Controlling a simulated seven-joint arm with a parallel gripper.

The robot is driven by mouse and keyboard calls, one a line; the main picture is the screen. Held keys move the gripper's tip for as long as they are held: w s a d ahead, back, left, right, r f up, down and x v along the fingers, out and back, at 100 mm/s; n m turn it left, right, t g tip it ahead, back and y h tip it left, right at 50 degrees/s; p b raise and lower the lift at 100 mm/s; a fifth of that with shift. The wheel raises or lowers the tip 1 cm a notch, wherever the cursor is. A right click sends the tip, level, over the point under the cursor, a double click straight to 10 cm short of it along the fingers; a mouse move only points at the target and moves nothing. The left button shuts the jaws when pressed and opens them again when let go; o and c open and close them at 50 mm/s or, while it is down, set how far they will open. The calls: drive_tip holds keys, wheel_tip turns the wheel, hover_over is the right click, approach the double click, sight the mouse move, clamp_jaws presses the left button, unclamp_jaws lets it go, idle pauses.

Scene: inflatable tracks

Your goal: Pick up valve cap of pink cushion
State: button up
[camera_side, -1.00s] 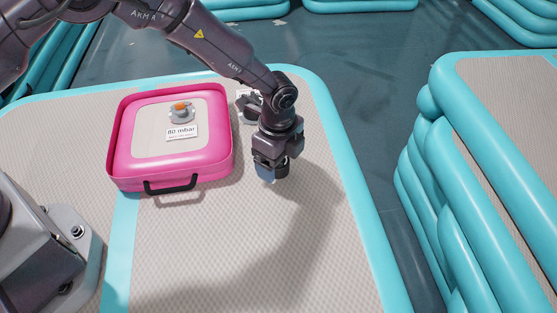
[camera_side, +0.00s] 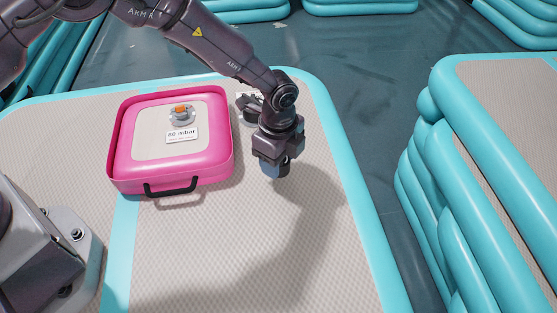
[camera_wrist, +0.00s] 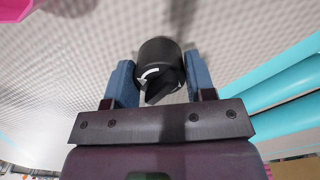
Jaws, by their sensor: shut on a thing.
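The pink cushion (camera_side: 205,163) lies on the grey-topped track with its black handle toward the side camera. On its top are a grey valve with an orange centre (camera_side: 181,112) and a white label reading 80 mbar. My gripper (camera_side: 275,170) is to the right of the cushion, above the track, pointing down. In the wrist view its blue fingers (camera_wrist: 157,84) are shut on a black valve cap (camera_wrist: 160,62) with a raised grip and a white curved arrow. The cap is mostly hidden in the side view. A corner of the cushion shows in the wrist view (camera_wrist: 14,9).
Another grey valve fitting (camera_side: 246,106) sits on the track (camera_side: 230,240) behind my wrist, partly hidden. Stacked turquoise tracks (camera_side: 440,190) stand to the right across a floor gap. The track surface in front of the cushion is clear.

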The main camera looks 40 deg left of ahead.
drive_tip(key=s+a+r, duration=0.6)
drive_tip(key=s+r, duration=0.6)
drive_tip(key=w+a+r+n, duration=0.1)
drive_tip(key=w+a+n, duration=0.3)
drive_tip(key=a+n, duration=0.5)
drive_tip(key=w+a+n, duration=0.5)
drive_tip(key=a+n, duration=0.4)
drive_tip(key=shift+a+r, duration=0.35)
drive_tip(key=shift+a, duration=0.05)
drive_tip(key=shift+f, duration=2.9)
drive_tip(key=shift+f, duration=2.05)
